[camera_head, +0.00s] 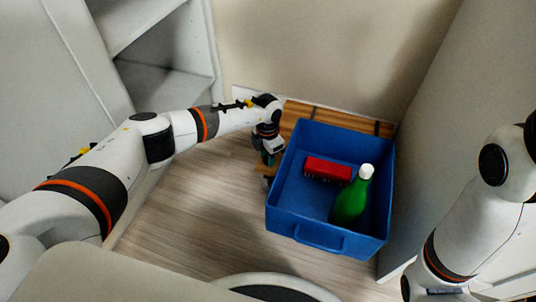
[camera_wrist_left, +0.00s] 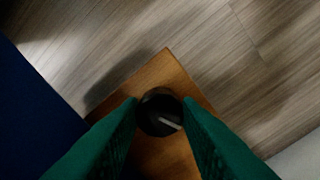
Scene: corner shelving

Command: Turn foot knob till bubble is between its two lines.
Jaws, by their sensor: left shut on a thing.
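The foot knob (camera_wrist_left: 160,112) is a round black knob with a pale line on its top, near the corner of a wooden board (camera_wrist_left: 165,72) in the left wrist view. The green fingers of my left gripper (camera_wrist_left: 160,115) are shut on it, one on each side. In the head view my left gripper (camera_head: 268,157) points down beside the blue crate's left wall, and the knob is hidden there. I cannot make out the bubble or its two lines in either view. My right gripper is not in view; only part of my right arm shows.
Walls close in behind and right; white shelving (camera_head: 165,75) stands left. The floor (camera_head: 190,220) in front is clear.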

